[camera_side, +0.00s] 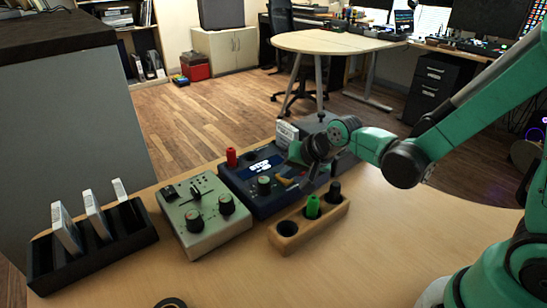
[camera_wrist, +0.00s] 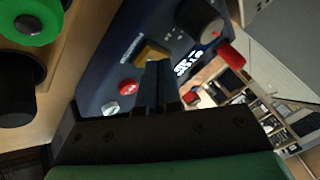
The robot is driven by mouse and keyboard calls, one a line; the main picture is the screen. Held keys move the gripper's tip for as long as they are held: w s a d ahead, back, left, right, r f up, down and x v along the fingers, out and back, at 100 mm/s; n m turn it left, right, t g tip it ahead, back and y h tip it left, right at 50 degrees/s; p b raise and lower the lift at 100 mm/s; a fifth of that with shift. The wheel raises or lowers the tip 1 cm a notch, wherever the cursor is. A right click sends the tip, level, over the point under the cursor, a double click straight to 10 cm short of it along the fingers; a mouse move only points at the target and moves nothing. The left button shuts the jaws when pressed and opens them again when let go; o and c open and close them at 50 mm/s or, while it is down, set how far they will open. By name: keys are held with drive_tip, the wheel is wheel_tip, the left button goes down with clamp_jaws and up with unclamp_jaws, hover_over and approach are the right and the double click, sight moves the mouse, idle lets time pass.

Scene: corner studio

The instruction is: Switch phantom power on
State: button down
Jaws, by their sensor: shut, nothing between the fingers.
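The dark blue box (camera_side: 243,183) stands on the table in the middle of the side view, with a lit display (camera_side: 262,163) and a black knob. In the wrist view the blue box (camera_wrist: 120,50) shows an orange rocker switch (camera_wrist: 152,51), a red button (camera_wrist: 128,86) and a pale round button (camera_wrist: 111,107). A label by the rocker is too small to read. My gripper (camera_wrist: 158,68) is shut and empty, its tips right by the rocker and hiding part of it; I cannot tell if they touch. In the side view my gripper (camera_side: 302,177) is over the box's right part.
A pale green control box (camera_side: 208,235) stands left of the blue box. A wooden holder (camera_side: 312,226) with a green marker-like peg (camera_side: 312,206) is close in front. A red peg (camera_side: 231,157) rises behind the display. A black rack (camera_side: 95,256) stands at far left.

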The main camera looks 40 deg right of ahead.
drive_tip(key=shift+r, duration=0.15)
drive_tip(key=shift+r, duration=0.6)
wheel_tip(320, 180, up, 6)
idle(0.6)
drive_tip(key=shift+s, duration=0.1)
drive_tip(key=s+d+n, duration=0.1)
drive_tip(key=s+n, duration=0.6)
drive_tip(key=s, duration=0.3)
drive_tip(key=shift+s+d+r+n+h, duration=0.2)
drive_tip(key=shift+d+n+h, duration=0.05)
drive_tip(key=shift+n+h, duration=0.15)
